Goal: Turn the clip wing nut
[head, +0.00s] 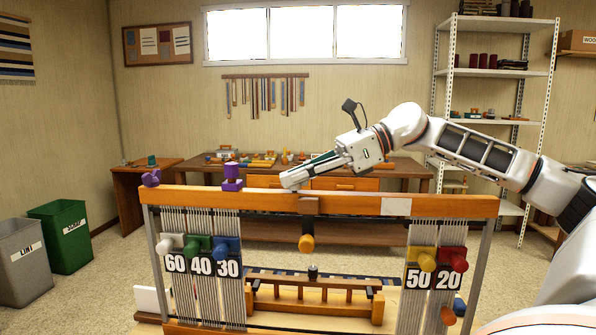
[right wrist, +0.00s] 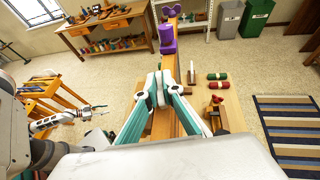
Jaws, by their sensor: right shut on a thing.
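In the head view, my right gripper (head: 290,182) reaches in from the right, its fingers low over the top of the wooden beam (head: 400,205). It is shut on a small part that the fingers hide, seemingly the clip's wing nut. The right wrist view shows the closed teal fingers (right wrist: 160,92) over the beam. A purple clip (head: 232,182) with an upright knob stands on the beam further left. A left gripper (right wrist: 88,112) shows small in the right wrist view, its jaws unclear.
A purple piece (head: 151,178) sits at the beam's left end. An orange knob (head: 306,243) hangs at the middle. A tool table (head: 400,172), a shelf and two bins (head: 62,235) stand behind.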

